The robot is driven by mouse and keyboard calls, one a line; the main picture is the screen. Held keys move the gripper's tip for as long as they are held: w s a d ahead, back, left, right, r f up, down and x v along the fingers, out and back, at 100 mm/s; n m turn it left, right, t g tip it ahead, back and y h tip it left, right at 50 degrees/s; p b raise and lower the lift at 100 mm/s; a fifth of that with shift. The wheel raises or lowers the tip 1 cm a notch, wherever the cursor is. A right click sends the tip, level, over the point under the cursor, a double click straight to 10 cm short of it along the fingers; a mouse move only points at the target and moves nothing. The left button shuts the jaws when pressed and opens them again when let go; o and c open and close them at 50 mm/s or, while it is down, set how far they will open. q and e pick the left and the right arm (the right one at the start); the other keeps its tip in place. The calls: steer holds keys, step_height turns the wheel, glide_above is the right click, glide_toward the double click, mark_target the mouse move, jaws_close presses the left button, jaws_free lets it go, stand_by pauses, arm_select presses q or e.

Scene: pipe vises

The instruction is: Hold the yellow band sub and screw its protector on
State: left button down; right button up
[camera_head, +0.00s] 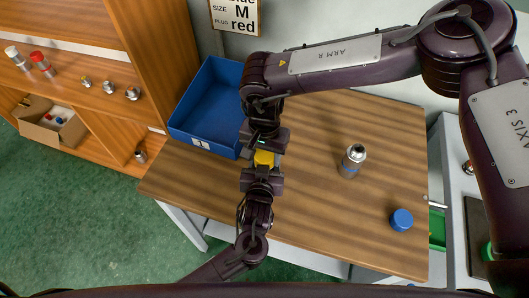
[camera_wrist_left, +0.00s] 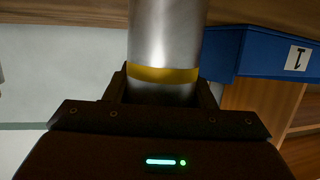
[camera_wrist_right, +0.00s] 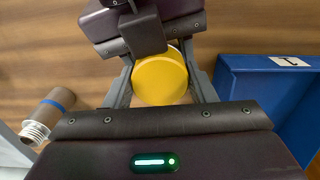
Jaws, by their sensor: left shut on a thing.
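The yellow band sub (camera_wrist_left: 163,60) is a bare metal cylinder with a yellow ring, seen in the left wrist view. My left gripper (camera_wrist_left: 160,95) is shut on it just by the ring. The yellow protector (camera_wrist_right: 160,80) is a round cap seen from above in the right wrist view, and it shows in the head view (camera_head: 264,158) between my two grippers. My right gripper (camera_wrist_right: 160,70) has one finger on each side of the cap; whether they press on it is unclear. The joint between cap and sub is hidden.
A blue bin (camera_head: 208,105) stands at the table's left back. A blue-banded sub (camera_head: 352,162) stands upright on the wooden table (camera_head: 310,215), with a blue cap (camera_head: 401,220) nearer the right edge. A shelf unit (camera_head: 100,95) with fittings is at left.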

steer(key=shift+c, duration=1.1)
steer(key=m, duration=0.3)
steer(key=o, duration=1.1)
steer(key=shift+r, duration=2.25)
steer(key=shift+c, duration=0.6)
